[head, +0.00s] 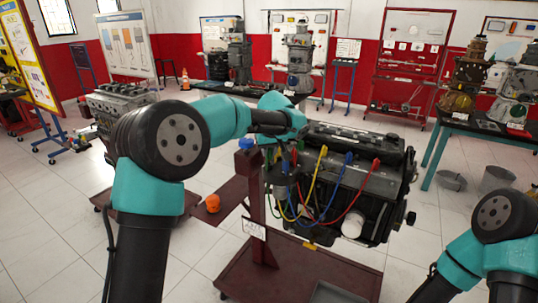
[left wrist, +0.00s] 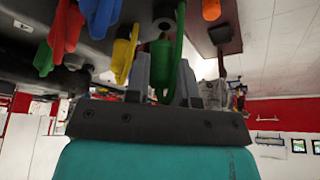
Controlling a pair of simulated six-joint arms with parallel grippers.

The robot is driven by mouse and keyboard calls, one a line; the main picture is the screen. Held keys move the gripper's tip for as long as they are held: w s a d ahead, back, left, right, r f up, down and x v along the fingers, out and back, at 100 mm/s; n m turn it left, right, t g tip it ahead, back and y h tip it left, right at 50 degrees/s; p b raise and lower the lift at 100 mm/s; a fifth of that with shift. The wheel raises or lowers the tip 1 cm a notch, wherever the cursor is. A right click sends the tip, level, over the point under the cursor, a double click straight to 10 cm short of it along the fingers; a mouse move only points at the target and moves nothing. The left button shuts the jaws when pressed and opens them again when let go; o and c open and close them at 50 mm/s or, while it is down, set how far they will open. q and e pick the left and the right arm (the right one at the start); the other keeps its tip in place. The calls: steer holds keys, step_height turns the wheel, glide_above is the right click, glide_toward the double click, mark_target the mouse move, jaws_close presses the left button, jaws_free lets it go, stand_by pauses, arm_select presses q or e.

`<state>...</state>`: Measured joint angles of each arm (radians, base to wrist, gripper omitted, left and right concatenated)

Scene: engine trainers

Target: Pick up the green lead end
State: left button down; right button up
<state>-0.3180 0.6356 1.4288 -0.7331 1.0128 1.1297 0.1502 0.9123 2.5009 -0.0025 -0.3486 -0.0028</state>
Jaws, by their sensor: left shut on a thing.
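The green lead end (left wrist: 168,58) stands between the two fingers of my left gripper (left wrist: 162,74) in the left wrist view. The gripper is shut on it. In the head view my left forearm and wrist reach over the left end of the dark engine (head: 385,186), and the fingers are hard to make out there. A green lead (head: 285,211) loops down on the engine's near side. My right arm shows at the lower right of the head view, but its gripper is out of frame.
Yellow (head: 322,152), blue (head: 348,158) and red (head: 376,164) lead ends stand along the engine's side. The engine sits on a dark red stand (head: 300,272). A blue knob (head: 246,143) and an orange knob (head: 212,203) are close by on the left.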

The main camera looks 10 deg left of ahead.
arm_select(q)
steer(key=shift+r, duration=0.45)
steer(key=shift+s+r, duration=0.15)
steer(key=shift+s, duration=0.05)
steer(key=s+d, duration=0.2)
steer(key=s, duration=0.5)
steer(key=s+d+r, duration=0.1)
steer(key=s, duration=0.7)
steer(key=shift+s+d+r, duration=0.15)
steer(key=shift+d, duration=0.2)
steer(key=shift+r, duration=0.15)
step_height(320, 180, up, 14)
steer(key=shift+r, duration=0.15)
stand_by(0.9)
